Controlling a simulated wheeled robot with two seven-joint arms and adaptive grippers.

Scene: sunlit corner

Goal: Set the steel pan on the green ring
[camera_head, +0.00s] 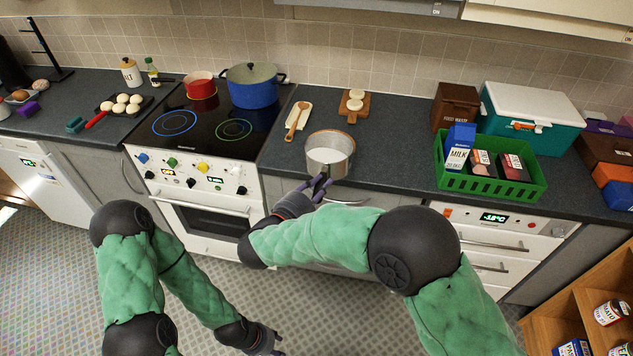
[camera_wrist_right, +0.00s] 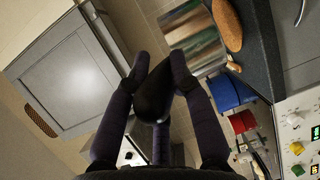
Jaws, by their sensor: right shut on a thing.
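The steel pan (camera_head: 331,166) is at the front of the counter, right of the hob, with a pale inside. My right gripper (camera_head: 318,186) is shut on its handle, which points toward me. In the wrist view the dark handle (camera_wrist_right: 155,98) sits between the fingers, and the shiny pan wall (camera_wrist_right: 193,40) is beyond. I cannot tell whether the pan touches the counter. The green ring (camera_head: 233,129) is bare on the front right of the black hob, left of the pan. My left gripper (camera_head: 268,342) hangs low over the floor, away from the counter; its jaws are unclear.
A blue pot (camera_head: 252,92) and a red pot (camera_head: 200,88) stand at the hob's back. A blue ring (camera_head: 174,123) is bare at front left. A wooden spoon (camera_head: 297,118) on a rest and a board (camera_head: 354,106) lie behind the pan. A green crate (camera_head: 490,184) stands right.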

